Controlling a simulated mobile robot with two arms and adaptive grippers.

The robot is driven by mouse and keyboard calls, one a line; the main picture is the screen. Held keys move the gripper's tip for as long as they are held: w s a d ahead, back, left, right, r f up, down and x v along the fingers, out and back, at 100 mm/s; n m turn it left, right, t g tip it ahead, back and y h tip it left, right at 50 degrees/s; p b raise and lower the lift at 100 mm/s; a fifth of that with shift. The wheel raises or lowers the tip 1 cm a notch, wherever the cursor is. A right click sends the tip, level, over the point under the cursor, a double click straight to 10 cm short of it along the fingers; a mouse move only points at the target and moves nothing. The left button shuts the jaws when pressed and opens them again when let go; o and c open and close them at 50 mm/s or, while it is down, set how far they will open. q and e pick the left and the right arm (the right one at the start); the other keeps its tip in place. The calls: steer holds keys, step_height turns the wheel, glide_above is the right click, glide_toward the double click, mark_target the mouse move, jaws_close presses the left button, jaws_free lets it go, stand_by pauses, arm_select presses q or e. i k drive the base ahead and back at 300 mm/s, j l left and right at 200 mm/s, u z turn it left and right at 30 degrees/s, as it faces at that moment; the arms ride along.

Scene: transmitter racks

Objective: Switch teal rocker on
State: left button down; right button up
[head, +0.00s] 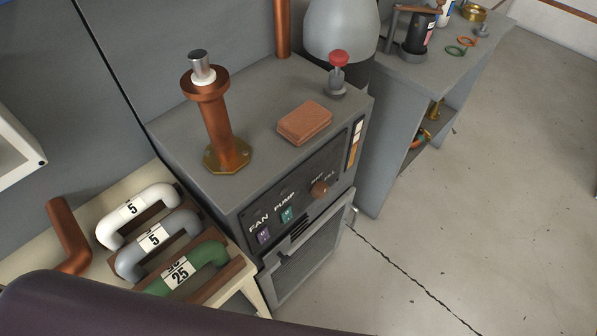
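The teal rocker (286,214) sits on the dark front panel (322,174) of a grey cabinet, just under the label PUMP. It is small in the picture, and I cannot tell which side of it is pressed in. A purple rocker (263,236) is to its left under the label FAN. An orange-brown knob (319,189) is to its right on the same panel. Neither of my grippers shows in the head view, and nothing is touching the teal rocker.
On the cabinet top (262,105) stand a copper column (222,130), a brown block (305,123) and a red-topped valve (338,70). White, grey and green U-shaped handles (190,268) lie at the lower left. The floor (470,190) right of the cabinet is clear.

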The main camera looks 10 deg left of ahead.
mark_target(286, 215)
steer(key=k+l, duration=0.15)
steer(key=l, duration=0.2)
steer(key=k+l, duration=0.1)
steer(key=l, duration=0.3)
steer(key=k+l+u, duration=0.1)
steer(key=l, duration=0.25)
steer(key=k+l, duration=0.15)
steer(key=l, duration=0.2)
steer(key=k+l, duration=0.15)
steer(key=l, duration=0.2)
steer(key=u, duration=0.05)
